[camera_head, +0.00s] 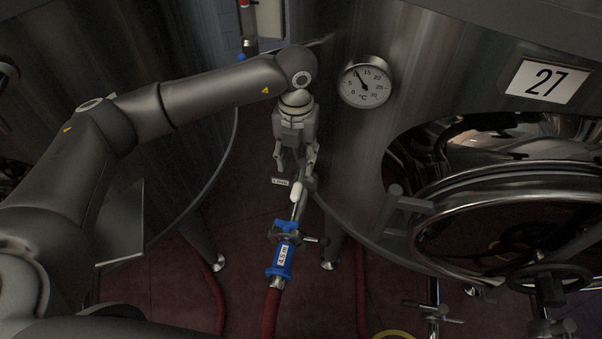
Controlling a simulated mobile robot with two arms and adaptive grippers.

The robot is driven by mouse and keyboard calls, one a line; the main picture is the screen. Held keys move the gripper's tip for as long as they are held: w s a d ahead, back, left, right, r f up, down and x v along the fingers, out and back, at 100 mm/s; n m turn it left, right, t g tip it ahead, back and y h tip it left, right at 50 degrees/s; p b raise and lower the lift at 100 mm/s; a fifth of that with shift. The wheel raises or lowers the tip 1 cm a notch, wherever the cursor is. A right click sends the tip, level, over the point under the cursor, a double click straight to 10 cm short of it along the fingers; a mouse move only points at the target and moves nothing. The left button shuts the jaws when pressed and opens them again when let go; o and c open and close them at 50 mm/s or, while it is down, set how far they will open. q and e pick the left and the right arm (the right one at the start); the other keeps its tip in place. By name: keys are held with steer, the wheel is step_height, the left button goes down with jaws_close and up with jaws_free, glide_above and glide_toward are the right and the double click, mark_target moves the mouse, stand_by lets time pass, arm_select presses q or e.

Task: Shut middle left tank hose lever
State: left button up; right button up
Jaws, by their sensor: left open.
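My left gripper (296,165) points down at the middle of the view, between two steel tanks, with its fingers apart. Just below its fingertips is a small white lever knob (296,191) on a metal stem. I cannot tell whether a finger touches it. Below the knob a blue hose coupling (281,255) with a "4.5 m" label joins a red hose (270,312). A dark clamp sits around the coupling's upper end. The pipe behind the gripper is partly hidden. My right gripper is not in view.
Another tank (205,125) stands at the left behind my arm. Tank legs (200,240) and red hoses stand on the dark red floor.

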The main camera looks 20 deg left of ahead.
mark_target(297, 187)
arm_select(q)
steer(key=f, duration=0.1)
steer(key=s+f, duration=0.1)
steer(key=shift+s+f+p, duration=0.1)
steer(key=shift+f+p, duration=0.2)
steer(key=shift+p, duration=0.05)
step_height(297, 187, down, 3)
steer(key=shift+f+p, duration=0.2)
steer(key=shift+p, duration=0.1)
step_height(297, 187, down, 4)
steer(key=shift+r, duration=0.2)
steer(key=shift+w, duration=0.2)
steer(key=c, duration=0.9)
jaws_close()
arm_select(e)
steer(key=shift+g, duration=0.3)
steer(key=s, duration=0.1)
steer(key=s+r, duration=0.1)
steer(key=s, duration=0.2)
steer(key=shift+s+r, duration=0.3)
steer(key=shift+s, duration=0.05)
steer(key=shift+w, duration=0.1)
